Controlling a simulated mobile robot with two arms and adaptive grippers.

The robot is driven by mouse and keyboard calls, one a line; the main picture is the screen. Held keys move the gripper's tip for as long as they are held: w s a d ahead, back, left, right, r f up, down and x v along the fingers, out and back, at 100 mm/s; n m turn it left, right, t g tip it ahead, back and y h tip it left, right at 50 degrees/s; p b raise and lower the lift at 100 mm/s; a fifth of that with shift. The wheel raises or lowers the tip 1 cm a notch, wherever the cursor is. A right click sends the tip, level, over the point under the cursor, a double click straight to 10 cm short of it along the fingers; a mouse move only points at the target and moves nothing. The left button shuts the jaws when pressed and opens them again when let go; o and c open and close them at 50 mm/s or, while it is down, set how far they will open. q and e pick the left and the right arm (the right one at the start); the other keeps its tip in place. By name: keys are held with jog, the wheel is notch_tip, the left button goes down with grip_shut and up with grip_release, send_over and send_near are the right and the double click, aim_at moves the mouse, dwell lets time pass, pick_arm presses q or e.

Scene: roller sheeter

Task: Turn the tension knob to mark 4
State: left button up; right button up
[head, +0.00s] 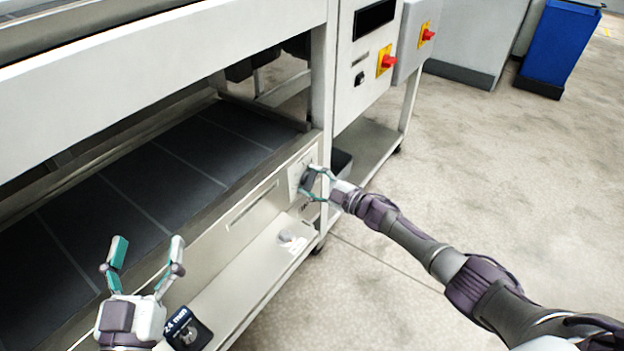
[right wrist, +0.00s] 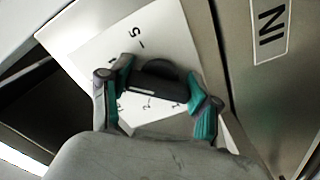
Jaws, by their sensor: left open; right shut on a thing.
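The tension knob (right wrist: 158,82) is a dark knob on a white dial plate (right wrist: 165,38) with printed numbers. In the right wrist view a 5 shows above the knob and a 2 below it. Some other marks are partly hidden, and I cannot tell which mark the knob points to. My right gripper (head: 318,184) is shut on the knob, with a fingertip at each end of it; it also shows in the right wrist view (right wrist: 165,88). In the head view the dial plate (head: 296,178) is on the machine's front panel. My left gripper (head: 147,255) is open and empty, in front of the machine.
A dark belt bed (head: 165,165) runs along the machine. A lower ledge (head: 250,275) holds a small grey knob-like part (head: 286,237). A label reading "IN" (right wrist: 271,30) is right of the dial. Red switches (head: 388,62) are on the control box above. Open floor lies right.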

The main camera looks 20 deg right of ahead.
pick_arm(q)
jog(key=shift+f, duration=0.3)
pick_arm(e)
jog(key=shift+m, duration=0.3)
pick_arm(q)
jog(key=shift+g, duration=0.3)
pick_arm(e)
jog(key=o, duration=1.2)
jog(key=shift+c, duration=0.2)
jog(key=shift+d+f, duration=0.1)
jog(key=v, duration=1.2)
